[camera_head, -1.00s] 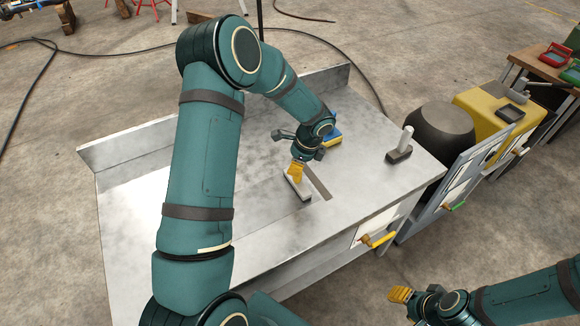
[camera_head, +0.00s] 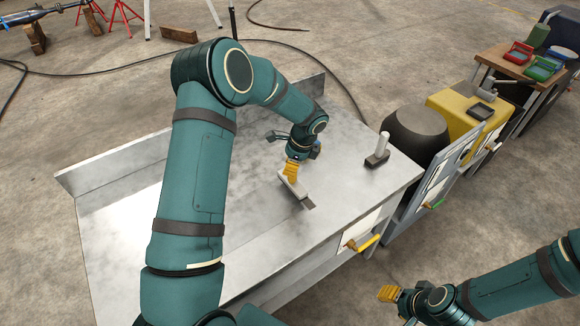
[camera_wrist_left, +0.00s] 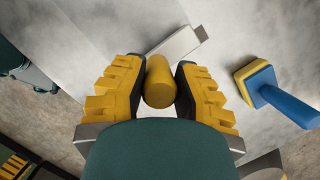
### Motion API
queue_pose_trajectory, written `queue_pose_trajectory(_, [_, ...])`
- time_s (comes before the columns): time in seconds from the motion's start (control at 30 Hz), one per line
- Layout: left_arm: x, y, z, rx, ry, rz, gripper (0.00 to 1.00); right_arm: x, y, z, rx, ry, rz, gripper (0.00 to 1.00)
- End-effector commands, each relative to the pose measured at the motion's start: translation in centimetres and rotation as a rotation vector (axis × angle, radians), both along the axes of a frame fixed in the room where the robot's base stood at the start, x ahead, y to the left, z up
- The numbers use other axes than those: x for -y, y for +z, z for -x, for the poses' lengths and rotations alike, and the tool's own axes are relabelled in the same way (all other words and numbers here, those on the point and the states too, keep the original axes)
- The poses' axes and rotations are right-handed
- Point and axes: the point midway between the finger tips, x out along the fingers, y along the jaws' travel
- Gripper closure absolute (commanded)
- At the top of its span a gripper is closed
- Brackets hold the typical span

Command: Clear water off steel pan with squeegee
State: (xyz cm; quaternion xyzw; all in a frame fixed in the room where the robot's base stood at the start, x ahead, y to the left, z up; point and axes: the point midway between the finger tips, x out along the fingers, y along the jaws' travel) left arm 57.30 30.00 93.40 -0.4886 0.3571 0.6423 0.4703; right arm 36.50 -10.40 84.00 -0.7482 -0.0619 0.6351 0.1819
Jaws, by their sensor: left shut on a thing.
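The squeegee has a yellow handle (camera_wrist_left: 160,82) and a pale grey head (camera_head: 294,186). My left gripper (camera_head: 292,171) is shut on the handle, which sits between its yellow ridged fingers in the wrist view. The head is at the steel surface; I cannot tell whether its edge touches. The steel pan (camera_head: 345,150) is a broad grey surface with a raised back lip and blotchy, shiny patches; water cannot be told from sheen. A short dark strip (camera_head: 308,204) shows beside the head. My right gripper (camera_head: 388,293) is at lower right, clear of the pan; its opening cannot be told.
A blue-handled tool with a yellow-edged head (camera_wrist_left: 275,90) lies on the steel right of the gripper in the wrist view. A white post on a dark base (camera_head: 379,150) stands near the right edge. A dark round drum (camera_head: 415,133) and a yellow cabinet (camera_head: 462,112) stand beyond.

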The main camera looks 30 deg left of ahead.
Motion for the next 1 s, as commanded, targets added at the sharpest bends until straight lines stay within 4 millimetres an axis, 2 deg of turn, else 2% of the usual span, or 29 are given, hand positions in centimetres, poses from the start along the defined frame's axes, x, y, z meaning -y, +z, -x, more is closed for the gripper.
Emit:
queue_pose_trajectory(0.1, [0.0, 1.2, 0.0, 0.001, 0.0, 0.0, 1.0, 0.0, 0.9, 0.0, 0.001, 0.0, -0.001, 0.53])
queue_pose_trajectory(0.4, [0.0, 3.0, 0.0, 0.002, -0.001, -0.001, 1.0, 0.1, 2.2, 0.0, 0.002, 0.0, -0.004, 0.53])
queue_pose_trajectory(1.0, [0.0, 3.5, 0.0, 0.001, 0.0, 0.0, 1.0, 0.1, 2.6, 0.0, 0.002, -0.001, -0.005, 0.53])
